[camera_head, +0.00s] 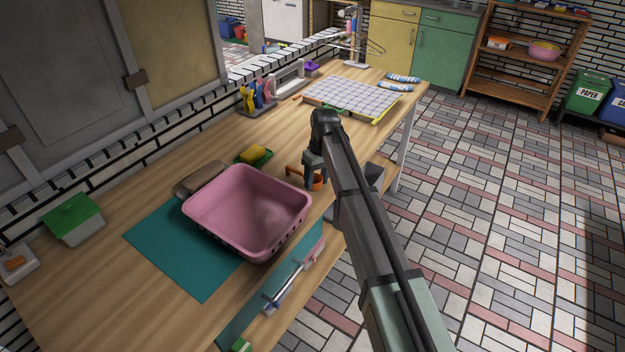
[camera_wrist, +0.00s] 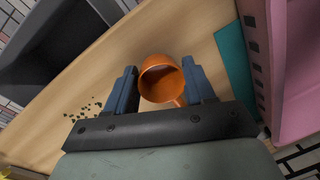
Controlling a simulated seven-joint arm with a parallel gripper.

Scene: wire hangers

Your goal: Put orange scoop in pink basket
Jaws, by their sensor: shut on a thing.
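The orange scoop (camera_head: 318,183) is at the table's right side, just right of the pink basket (camera_head: 232,222). In the wrist view the orange scoop (camera_wrist: 160,76) sits between the two blue-grey fingers, its round open mouth toward the camera. My gripper (camera_head: 314,172) points down and is shut on it; in the wrist view my gripper (camera_wrist: 163,84) has a finger at each side. I cannot tell whether the scoop touches the table. The pink basket stands partly on a teal mat (camera_head: 170,248), and its side (camera_wrist: 297,70) shows at right in the wrist view. Its visible inside looks empty.
A yellow sponge on a green dish (camera_head: 252,155) and a brown item (camera_head: 201,178) lie behind the basket. Dark crumbs (camera_wrist: 84,112) lie on the table. A grey gridded board (camera_head: 350,98) is farther back.

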